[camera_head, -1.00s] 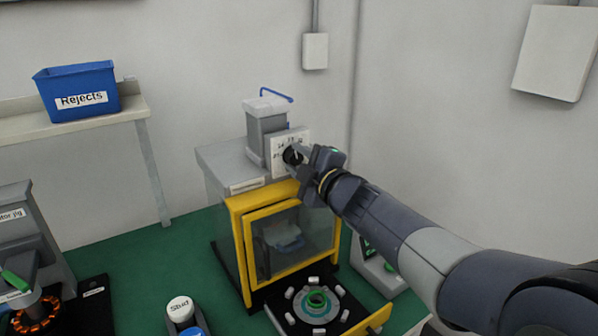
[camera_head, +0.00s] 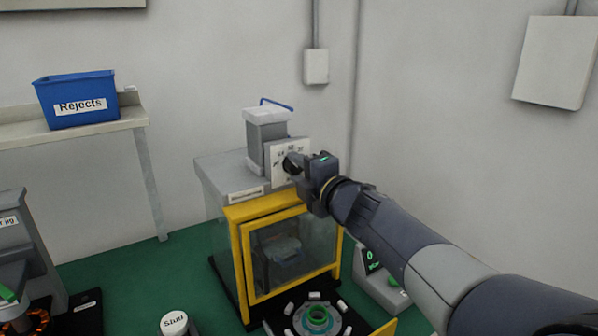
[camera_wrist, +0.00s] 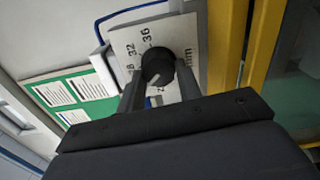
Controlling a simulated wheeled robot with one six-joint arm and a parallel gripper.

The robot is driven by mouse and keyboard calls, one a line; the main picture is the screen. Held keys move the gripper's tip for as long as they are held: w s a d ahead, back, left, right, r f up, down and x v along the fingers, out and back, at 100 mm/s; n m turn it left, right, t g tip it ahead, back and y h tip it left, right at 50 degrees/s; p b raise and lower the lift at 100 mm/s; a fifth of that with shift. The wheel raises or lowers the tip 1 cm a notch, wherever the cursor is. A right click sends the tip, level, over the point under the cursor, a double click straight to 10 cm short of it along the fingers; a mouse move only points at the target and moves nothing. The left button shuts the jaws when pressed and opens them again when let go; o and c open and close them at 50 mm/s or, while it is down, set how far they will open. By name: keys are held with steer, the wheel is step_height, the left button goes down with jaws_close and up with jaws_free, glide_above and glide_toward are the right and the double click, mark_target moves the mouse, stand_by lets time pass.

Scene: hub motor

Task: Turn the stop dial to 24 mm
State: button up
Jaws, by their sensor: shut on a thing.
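The stop dial is a round black knob (camera_wrist: 157,64) with a pale pointer line, on a white scale plate (camera_wrist: 125,40). In the wrist view the plate shows 32, 36 and "mm"; other numbers are partly hidden. The pointer line leans toward the lower edge of the knob, and I cannot read its value. In the head view the knob (camera_head: 291,164) and plate (camera_head: 303,147) are on the grey upper part of the yellow-framed machine (camera_head: 232,235). My gripper (camera_wrist: 160,76) is shut on the knob, one finger at each side. It also shows in the head view (camera_head: 300,168).
The machine's clear guard door (camera_head: 290,245) is below the dial, with a black fixture (camera_head: 317,318) in front. A blue Rejects bin (camera_head: 75,90) sits on a shelf at left.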

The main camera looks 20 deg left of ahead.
steer(key=o, duration=1)
steer(key=shift+c, duration=0.2)
steer(key=shift+s+d, duration=0.1)
steer(key=v, duration=1)
steer(key=shift+s+d, duration=0.15)
steer(key=shift+s, duration=0.1)
steer(key=x, duration=1.1)
steer(key=shift+d, duration=0.1)
